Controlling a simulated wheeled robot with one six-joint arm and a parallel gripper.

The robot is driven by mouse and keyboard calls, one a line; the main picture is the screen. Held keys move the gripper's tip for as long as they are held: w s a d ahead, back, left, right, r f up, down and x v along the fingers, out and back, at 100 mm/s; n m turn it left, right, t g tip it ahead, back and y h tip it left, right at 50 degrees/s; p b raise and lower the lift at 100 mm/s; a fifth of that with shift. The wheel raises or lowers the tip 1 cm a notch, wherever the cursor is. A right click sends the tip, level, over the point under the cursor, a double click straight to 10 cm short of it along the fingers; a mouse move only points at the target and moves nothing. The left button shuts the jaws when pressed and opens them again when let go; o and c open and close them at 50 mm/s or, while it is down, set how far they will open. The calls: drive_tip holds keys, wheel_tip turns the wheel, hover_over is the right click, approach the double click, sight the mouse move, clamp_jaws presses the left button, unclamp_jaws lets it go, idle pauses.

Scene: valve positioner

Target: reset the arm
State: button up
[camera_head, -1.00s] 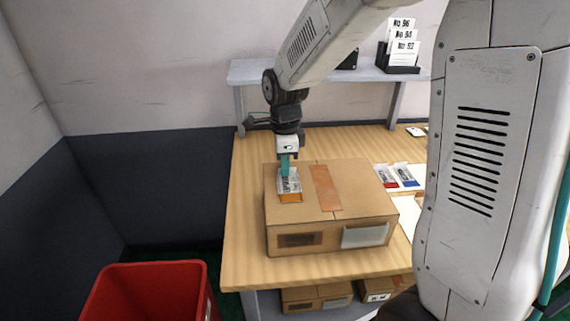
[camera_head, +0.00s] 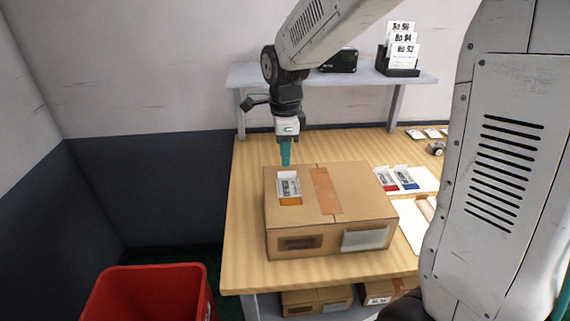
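My gripper (camera_head: 286,152) hangs from my arm with its teal finger pointing down, just above and behind the back left edge of a cardboard box. Only one finger outline shows from this side, so its opening cannot be judged. The closed box (camera_head: 355,192) stands on the wooden table. A white label with dark print and an orange lower edge (camera_head: 289,188) lies on the box's top left. It looks apart from my gripper.
A grey shelf (camera_head: 300,77) holds a black device (camera_head: 339,61) and a card holder (camera_head: 402,68). Packets with red and blue ends (camera_head: 407,178) lie right of the box. A red bin (camera_head: 148,293) stands front left. Boxes (camera_head: 317,299) sit under the table (camera_head: 246,232).

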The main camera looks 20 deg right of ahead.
drive_tip(key=s+d+r+n, duration=0.1)
drive_tip(key=s+r+n, duration=0.2)
drive_tip(key=s+n, duration=0.7)
drive_tip(key=s+d+r+n+t, duration=0.1)
drive_tip(key=s+r+n, duration=0.3)
drive_tip(key=s+n, duration=0.7)
drive_tip(key=s, duration=0.5)
drive_tip(key=shift+s+r+n, duration=0.3)
drive_tip(key=shift+s, duration=0.1)
